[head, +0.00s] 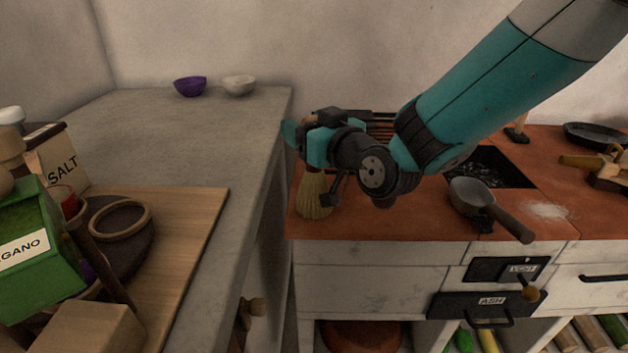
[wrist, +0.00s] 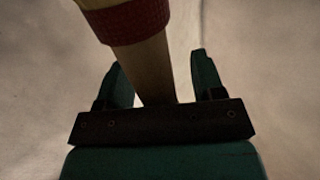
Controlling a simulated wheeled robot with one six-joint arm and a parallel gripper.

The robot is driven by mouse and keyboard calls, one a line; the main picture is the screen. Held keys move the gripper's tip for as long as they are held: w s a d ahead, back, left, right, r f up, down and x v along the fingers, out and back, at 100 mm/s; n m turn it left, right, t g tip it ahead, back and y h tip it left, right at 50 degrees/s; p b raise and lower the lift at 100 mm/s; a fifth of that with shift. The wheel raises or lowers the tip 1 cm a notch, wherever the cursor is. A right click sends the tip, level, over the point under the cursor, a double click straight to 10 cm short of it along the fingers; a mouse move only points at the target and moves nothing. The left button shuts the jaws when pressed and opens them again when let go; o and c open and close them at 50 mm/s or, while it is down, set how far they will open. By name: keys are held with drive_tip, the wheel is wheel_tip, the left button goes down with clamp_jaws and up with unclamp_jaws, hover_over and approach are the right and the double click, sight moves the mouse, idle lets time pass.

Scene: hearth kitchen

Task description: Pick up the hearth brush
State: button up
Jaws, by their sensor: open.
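The hearth brush (head: 314,197) stands with its straw bristles down on the left end of the red-brown hearth top. Its upper part is hidden behind my gripper (head: 292,135) in the head view. In the wrist view, a pale wooden shaft with a dark red band, which looks like part of the brush (wrist: 150,70), runs between the two teal fingers of my gripper (wrist: 160,70). The fingers are apart, with a gap visible on the right side of the shaft. I cannot tell whether the left finger touches it.
A grey counter (head: 190,130) stands left of the hearth, with a purple bowl (head: 190,87) and a white bowl (head: 238,86) at its back. A saucepan (head: 474,195) sits right of the brush. A salt box (head: 60,160) and green oregano box (head: 40,250) crowd the near left.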

drive_tip(key=c, duration=1)
drive_tip(key=shift+r, duration=0.15)
